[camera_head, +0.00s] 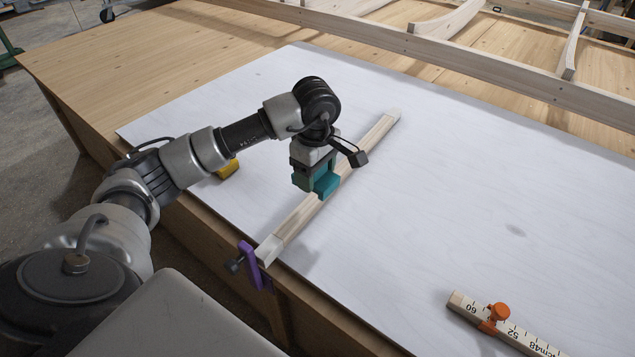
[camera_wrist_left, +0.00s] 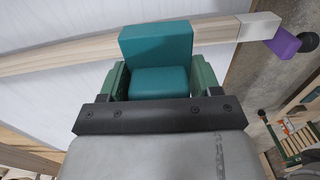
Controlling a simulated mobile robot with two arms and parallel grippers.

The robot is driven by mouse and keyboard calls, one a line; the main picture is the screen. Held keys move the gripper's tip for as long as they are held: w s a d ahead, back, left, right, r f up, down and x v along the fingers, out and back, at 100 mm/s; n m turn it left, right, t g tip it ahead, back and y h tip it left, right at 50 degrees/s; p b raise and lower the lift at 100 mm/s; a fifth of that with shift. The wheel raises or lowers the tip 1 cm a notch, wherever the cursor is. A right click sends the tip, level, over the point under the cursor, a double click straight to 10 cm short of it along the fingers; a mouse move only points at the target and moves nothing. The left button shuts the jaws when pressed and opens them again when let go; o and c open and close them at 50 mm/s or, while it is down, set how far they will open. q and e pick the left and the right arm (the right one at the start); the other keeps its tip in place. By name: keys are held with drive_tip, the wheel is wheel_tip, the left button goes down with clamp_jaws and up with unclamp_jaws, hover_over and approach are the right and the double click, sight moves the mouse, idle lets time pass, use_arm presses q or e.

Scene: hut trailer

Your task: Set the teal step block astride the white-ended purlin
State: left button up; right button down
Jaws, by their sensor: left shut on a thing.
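The teal step block (camera_head: 327,184) is between the fingers of my left gripper (camera_head: 313,180), which is shut on it. The block (camera_wrist_left: 157,62) also shows in the left wrist view, with a green finger on each side. The white-ended purlin (camera_head: 295,222) is a pale wooden bar lying on the white sheet, with white ends at both tips. In the head view the block is over or against the purlin's middle; whether it touches is unclear. In the left wrist view the purlin (camera_wrist_left: 75,55) passes behind the block. My right gripper is not in view.
A purple clamp (camera_head: 252,268) sits at the purlin's near end, on the table edge. A yellow block (camera_head: 228,168) lies left of my gripper. A ruler (camera_head: 515,335) with an orange clip (camera_head: 494,317) lies at the front right. The white sheet (camera_head: 450,210) is clear right of the purlin.

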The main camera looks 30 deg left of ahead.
use_arm(q)
drive_tip(key=shift+w+a+f, duration=0.4)
drive_tip(key=shift+w, duration=0.2)
drive_tip(key=shift+w+a+f, duration=0.35)
drive_tip(key=shift+w+f, duration=0.05)
drive_tip(key=shift+w, duration=0.15)
drive_tip(key=shift+w+a+f, duration=0.3)
drive_tip(key=shift+f, duration=0.1)
wheel_tip(320, 180, down, 4)
drive_tip(key=shift+r, duration=0.1)
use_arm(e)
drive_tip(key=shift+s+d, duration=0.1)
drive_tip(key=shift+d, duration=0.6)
use_arm(q)
drive_tip(key=shift+f+b, duration=0.5)
drive_tip(key=shift+f, duration=0.1)
drive_tip(key=o, duration=0.9)
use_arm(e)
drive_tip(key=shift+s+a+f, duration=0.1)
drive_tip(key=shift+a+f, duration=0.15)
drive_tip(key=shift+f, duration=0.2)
use_arm(q)
drive_tip(key=shift+r, duration=0.1)
